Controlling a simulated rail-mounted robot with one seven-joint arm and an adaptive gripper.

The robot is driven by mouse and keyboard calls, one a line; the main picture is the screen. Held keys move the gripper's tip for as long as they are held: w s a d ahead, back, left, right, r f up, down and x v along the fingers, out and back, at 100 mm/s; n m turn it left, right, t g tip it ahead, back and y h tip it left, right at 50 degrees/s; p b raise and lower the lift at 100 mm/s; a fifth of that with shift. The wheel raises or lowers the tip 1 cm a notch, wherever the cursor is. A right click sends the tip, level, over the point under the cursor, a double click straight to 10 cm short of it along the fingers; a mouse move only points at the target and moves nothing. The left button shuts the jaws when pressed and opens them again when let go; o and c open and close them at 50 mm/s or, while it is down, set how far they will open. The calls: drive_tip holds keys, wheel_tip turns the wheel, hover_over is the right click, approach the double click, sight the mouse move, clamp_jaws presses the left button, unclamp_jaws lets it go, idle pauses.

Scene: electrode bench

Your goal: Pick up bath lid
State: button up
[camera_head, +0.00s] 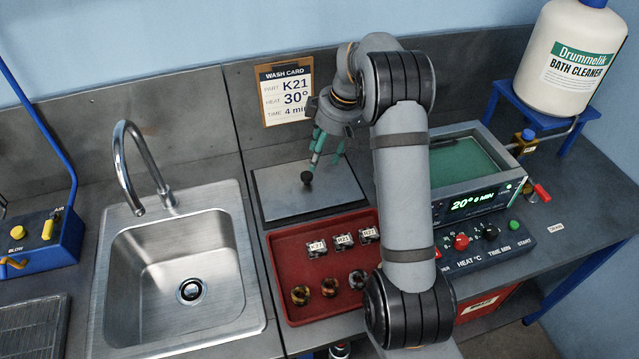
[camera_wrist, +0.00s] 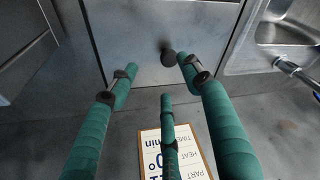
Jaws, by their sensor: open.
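The bath lid (camera_head: 335,202) is a flat grey metal plate with a small black knob (camera_head: 306,178). It lies flat on the bench between the sink and the bath, behind the red tray. In the wrist view the lid (camera_wrist: 115,45) fills the upper middle, and its knob (camera_wrist: 167,54) shows near the right fingertip. My gripper (camera_head: 320,158) has three green fingers. It is open and empty, with its tips close by the knob; I cannot tell whether one touches it. The fingers also show in the wrist view (camera_wrist: 158,77).
The bath (camera_head: 487,189) stands uncovered at right with green inside. A red tray (camera_head: 284,264) with several small parts is in front of the lid. A wash card (camera_head: 286,92) leans behind the lid. The sink (camera_head: 235,290) and its faucet (camera_head: 120,160) are at left.

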sight(306, 175)
drive_tip(key=a+f, duration=0.2)
drive_tip(key=shift+a+f, duration=0.3)
drive_tip(key=shift+f+p, duration=0.3)
drive_tip(key=shift+p, duration=0.25)
drive_tip(key=p+x, duration=0.1)
drive_tip(key=x, duration=0.3)
drive_tip(key=shift+a+f+p, duration=0.15)
drive_tip(key=shift+f+p, duration=0.05)
drive_tip(key=shift+p, duration=0.15)
drive_tip(key=c, duration=1.1)
drive_tip(key=shift+w+r, duration=0.1)
clamp_jaws()
